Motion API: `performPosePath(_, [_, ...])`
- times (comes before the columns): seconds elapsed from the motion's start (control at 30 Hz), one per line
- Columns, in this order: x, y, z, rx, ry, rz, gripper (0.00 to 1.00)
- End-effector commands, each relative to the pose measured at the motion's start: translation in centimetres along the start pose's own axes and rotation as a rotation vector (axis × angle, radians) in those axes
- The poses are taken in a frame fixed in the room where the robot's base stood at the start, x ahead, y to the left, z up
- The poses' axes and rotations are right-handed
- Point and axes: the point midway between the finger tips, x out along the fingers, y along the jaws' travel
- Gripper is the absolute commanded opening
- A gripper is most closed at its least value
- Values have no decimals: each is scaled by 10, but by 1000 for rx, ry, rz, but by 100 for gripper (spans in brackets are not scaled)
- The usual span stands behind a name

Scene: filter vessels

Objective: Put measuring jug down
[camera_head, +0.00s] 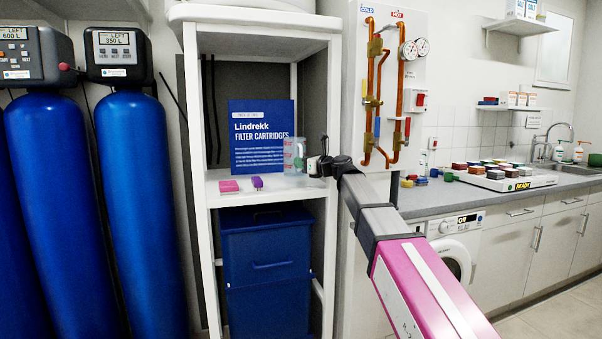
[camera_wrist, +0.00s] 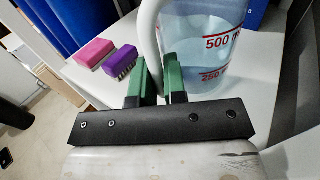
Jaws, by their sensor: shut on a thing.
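The measuring jug (camera_head: 294,156) is clear with red marks and a pale handle, and it is upright at the right of the white shelf (camera_head: 215,195). In the wrist view the jug (camera_wrist: 208,48) shows "500" and "250" marks and bluish contents. My gripper (camera_head: 316,167) reaches in from the right. In the wrist view its green-padded fingers (camera_wrist: 159,82) are shut on the jug's handle, one on each side. The jug's base is at or just above the shelf top; I cannot tell whether it touches.
A blue "Lindrekk" box (camera_head: 262,125) stands behind. The shelf's right post (camera_head: 333,100) is close to my gripper. Bare shelf lies between brush and jug.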

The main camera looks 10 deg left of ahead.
Motion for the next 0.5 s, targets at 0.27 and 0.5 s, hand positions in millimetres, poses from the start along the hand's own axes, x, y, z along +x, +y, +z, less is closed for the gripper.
performPosePath(0.27, [0, 1, -33, 1, 0, -1, 0])
performPosePath(0.5, [0, 1, -33, 0, 0, -1, 0])
